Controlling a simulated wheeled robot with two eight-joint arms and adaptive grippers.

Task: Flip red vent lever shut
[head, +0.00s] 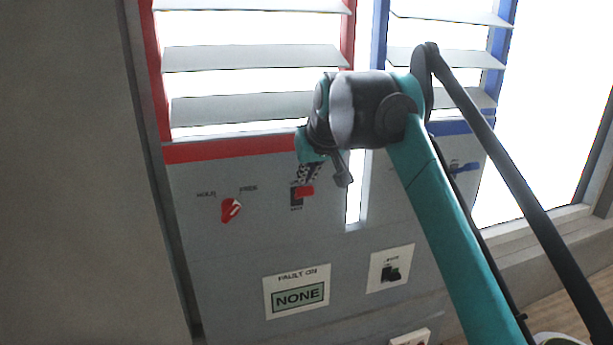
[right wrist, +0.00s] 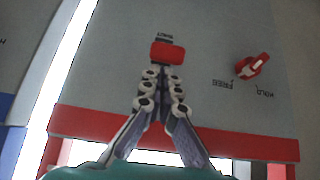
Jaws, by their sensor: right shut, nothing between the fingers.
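The red vent lever (head: 305,191) is a small red block on a dark slot in the grey panel, below the red-framed vent. Small lettering under it is too small to read surely. The slats of the red vent (head: 250,57) stand apart with bright light between them. My right gripper (head: 308,174) is shut and empty, just above the lever in the head view. In the right wrist view its closed fingertips (right wrist: 161,72) lie right by the red lever (right wrist: 167,53); I cannot tell whether they touch. My left gripper is not in view.
A red HOLD/FREE knob (head: 231,209) sits left of the lever. A blue lever (head: 465,168) sits under the blue-framed vent (head: 440,58). Below are a FAULT ON sign reading NONE (head: 298,296) and a black switch (head: 390,272). My right arm covers part of the panel.

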